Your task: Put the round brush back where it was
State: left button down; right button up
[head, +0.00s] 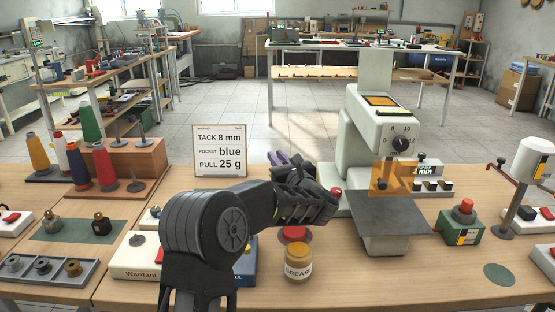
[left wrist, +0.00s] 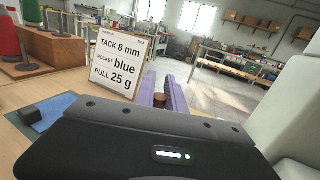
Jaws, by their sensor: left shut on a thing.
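My left gripper (head: 283,159) reaches over the middle of the table, right of the white sign, with its purple fingers pointing away from me. In the left wrist view, the purple fingers (left wrist: 163,92) are closed around a small brown, round-topped piece, which looks like the end of the round brush (left wrist: 159,100). The rest of the brush is hidden by the gripper body. In the head view my wrist and hand cover the held thing. My right gripper is not in view.
The white sign (head: 220,150) stands left of the gripper. A white machine (head: 361,146) with a grey plate stands close on its right. A grease jar (head: 298,264) stands in front. A blue mat (left wrist: 58,107) with a dark block lies before the sign. Thread cones (head: 76,165) stand left.

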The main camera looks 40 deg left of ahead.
pick_arm(q)
jog(key=c, duration=1.4)
grip_release()
jog(key=shift+f, duration=0.15)
jog(key=b+v, duration=0.1)
jog(key=v, duration=1.1)
jog(key=shift+b, duration=0.4)
